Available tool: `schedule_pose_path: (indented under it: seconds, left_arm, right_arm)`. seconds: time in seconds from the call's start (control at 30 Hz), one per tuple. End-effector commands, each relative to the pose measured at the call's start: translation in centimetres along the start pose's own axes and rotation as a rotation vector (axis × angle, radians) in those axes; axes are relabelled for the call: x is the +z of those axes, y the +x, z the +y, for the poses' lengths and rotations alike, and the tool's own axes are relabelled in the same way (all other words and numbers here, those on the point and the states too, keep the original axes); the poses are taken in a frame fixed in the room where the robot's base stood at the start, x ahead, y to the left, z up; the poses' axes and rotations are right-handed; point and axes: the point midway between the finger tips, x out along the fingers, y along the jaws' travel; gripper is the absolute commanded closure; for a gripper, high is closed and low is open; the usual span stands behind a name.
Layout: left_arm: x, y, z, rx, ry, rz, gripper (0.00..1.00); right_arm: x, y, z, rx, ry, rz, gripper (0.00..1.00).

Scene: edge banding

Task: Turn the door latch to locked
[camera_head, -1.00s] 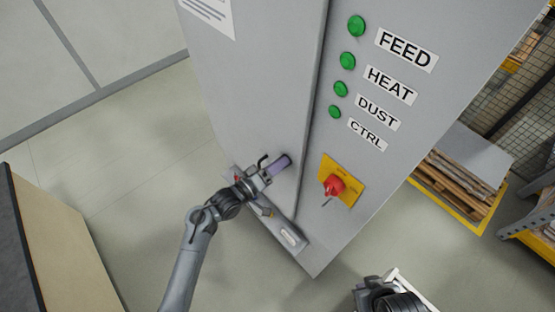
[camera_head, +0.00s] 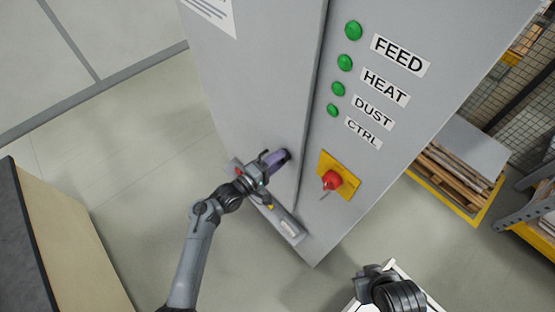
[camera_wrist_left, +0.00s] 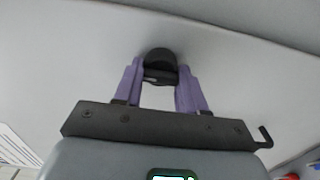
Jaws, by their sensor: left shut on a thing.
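The door latch is a dark round knob on the grey cabinet door (camera_head: 262,80). In the left wrist view the latch (camera_wrist_left: 160,58) sits between the two purple fingertips of my left gripper (camera_wrist_left: 158,82). In the head view my left gripper (camera_head: 275,160) reaches the door near its right edge, and its purple fingers are shut on the latch (camera_head: 287,155), mostly hiding it. I cannot tell the latch's turned position. My right gripper (camera_head: 385,288) is at the bottom right, apart from the cabinet; its fingers cannot be made out.
Right of the door seam are green buttons (camera_head: 345,62) with labels and a red rotary switch (camera_head: 331,180) on a yellow plate. A pallet of boards (camera_head: 450,180) stands at right. A wood-sided block (camera_head: 70,240) is at left. Open floor lies between.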

Motion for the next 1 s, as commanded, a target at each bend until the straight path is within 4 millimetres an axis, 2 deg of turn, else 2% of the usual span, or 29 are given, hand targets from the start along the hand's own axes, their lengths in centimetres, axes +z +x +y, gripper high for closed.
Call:
schedule_pose_path:
  seconds: [0.37,0.4,0.53,0.83,1.0]
  left_arm:
    - [-0.38,-0.1,0.01,-0.001,-0.006,0.009,0.9]
    - [-0.39,-0.1,0.0,-0.001,-0.006,0.009,0.55]
    - [-0.33,-0.1,-0.01,-0.001,-0.005,0.007,0.35]
    - [-0.15,-0.11,-0.07,-0.002,-0.005,0.004,0.34]
    - [-0.2,-1.05,-0.22,-0.002,-0.004,0.005,0.34]
  right_arm:
    - [-0.05,-0.01,-0.16,-0.005,0.007,0.001,1.0]
    - [-0.06,-0.01,-0.18,-0.006,0.007,0.001,1.0]
    - [-0.07,-0.01,-0.21,-0.007,0.009,0.001,1.0]
    - [-0.07,0.0,-0.23,-0.008,0.01,0.002,1.0]
    - [0.01,0.24,-0.21,-0.006,0.008,0.001,1.0]
